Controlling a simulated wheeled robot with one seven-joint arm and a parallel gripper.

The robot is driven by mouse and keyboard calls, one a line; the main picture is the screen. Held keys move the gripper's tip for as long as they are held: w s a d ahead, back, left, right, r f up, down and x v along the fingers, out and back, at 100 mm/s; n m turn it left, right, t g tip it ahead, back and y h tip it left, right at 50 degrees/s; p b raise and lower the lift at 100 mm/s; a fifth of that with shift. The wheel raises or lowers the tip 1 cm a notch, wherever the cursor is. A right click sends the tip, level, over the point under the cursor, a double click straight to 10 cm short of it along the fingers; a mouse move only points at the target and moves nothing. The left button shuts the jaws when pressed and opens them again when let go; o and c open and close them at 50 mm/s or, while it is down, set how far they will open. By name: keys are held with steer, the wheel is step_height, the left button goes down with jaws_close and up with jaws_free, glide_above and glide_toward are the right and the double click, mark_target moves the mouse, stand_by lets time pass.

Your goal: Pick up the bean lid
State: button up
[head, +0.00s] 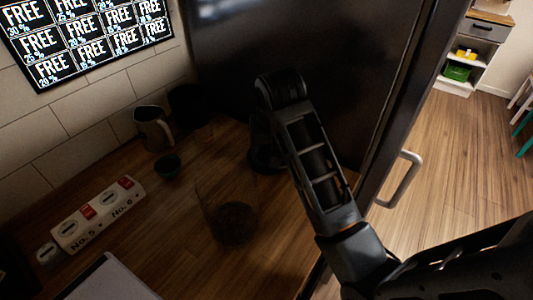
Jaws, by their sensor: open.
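I cannot pick out the bean lid for sure in the head view. A clear glass vessel (233,221) with dark contents, perhaps beans, stands on the wooden counter, left of my arm. A dark rounded object (263,158) is partly hidden behind my arm, and I cannot tell what it is. My arm rises from the lower right and bends at a black joint near the top middle. My gripper's fingers are not visible; the arm may hide them.
A white switch box (97,213) and a pale flat panel (110,281) are at left. A tall dark cabinet (300,50) with a metal handle (402,178) bounds the right.

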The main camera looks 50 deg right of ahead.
jaws_close()
stand_by(0.5)
